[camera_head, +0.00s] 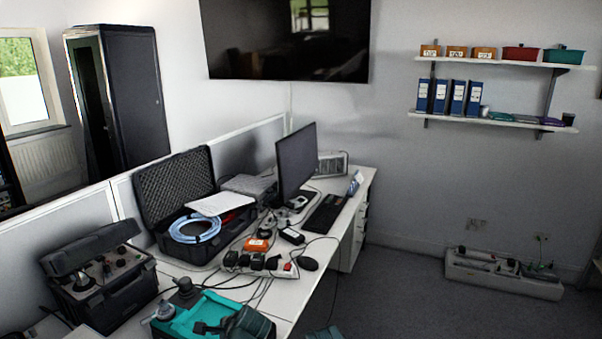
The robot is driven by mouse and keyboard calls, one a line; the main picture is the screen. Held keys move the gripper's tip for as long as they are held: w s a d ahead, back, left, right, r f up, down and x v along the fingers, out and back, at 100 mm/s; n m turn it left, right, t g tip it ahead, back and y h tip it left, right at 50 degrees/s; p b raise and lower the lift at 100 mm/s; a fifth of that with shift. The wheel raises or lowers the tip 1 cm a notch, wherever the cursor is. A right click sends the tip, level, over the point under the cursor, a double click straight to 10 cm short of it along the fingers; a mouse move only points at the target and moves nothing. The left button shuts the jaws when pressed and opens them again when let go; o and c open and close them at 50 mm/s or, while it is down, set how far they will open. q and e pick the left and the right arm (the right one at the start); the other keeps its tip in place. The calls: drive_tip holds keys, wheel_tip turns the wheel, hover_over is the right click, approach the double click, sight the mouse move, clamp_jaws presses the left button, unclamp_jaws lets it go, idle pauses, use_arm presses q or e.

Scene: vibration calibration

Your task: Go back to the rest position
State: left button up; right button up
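Neither of my grippers shows in the head view, and no arm of mine can be made out. A white desk (283,303) runs from the lower left towards the back wall. On it stand an open black case (178,187) with a light blue coiled hose (196,228), and a second dark case (100,285) with a control panel. A teal tray (190,322) with dark tools on it lies at the bottom edge, partly cut off.
A monitor (296,158), a keyboard (326,213) and a power strip (262,268) with cables crowd the desk. A wall shelf (505,63) and a floor box (504,279) with items stand at right.

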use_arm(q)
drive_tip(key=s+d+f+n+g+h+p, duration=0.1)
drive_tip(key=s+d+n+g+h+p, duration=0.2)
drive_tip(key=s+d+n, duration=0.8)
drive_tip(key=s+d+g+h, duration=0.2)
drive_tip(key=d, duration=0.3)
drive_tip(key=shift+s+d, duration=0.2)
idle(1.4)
